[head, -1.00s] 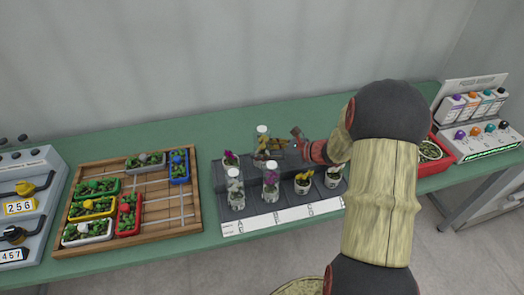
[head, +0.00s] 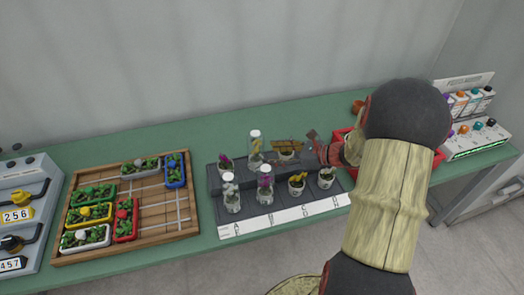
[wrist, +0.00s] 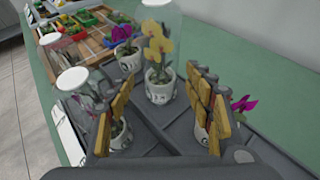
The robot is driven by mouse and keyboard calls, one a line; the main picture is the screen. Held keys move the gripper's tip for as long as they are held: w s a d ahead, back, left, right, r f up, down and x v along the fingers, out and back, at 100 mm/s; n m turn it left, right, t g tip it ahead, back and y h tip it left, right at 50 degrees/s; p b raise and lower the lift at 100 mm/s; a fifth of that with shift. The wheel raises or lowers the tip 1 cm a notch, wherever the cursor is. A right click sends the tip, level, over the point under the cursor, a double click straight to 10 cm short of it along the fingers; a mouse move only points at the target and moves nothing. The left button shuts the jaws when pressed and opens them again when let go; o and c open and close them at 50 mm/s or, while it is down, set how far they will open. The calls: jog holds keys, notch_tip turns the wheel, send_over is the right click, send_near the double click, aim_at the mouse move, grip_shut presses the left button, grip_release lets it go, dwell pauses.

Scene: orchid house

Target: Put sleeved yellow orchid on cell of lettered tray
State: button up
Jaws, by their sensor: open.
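The sleeved yellow orchid (head: 255,149) stands upright in a clear capped sleeve at the back of the grey lettered tray (head: 226,215). In the wrist view the sleeved yellow orchid (wrist: 160,48) shows two yellow blooms and a white pot, ahead of the fingers. My gripper (head: 288,146) is just right of the sleeve, low over the tray's back row. In the wrist view my gripper (wrist: 160,82) is open, its fingers spread either side of the line to the pot, with a gap before it. The pot's cell letter is not readable.
Close neighbours are a purple orchid (head: 225,163), a sleeved white one (head: 232,195), a sleeved purple one (head: 265,186) and a bare yellow one (head: 297,184). A wooden rack (head: 185,232) of seedling trays is left, a red tray (head: 432,165) right.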

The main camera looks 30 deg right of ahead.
jog(key=v, duration=0.4)
jog(key=shift+s+p, duration=0.1)
jog(key=shift+p, duration=0.3)
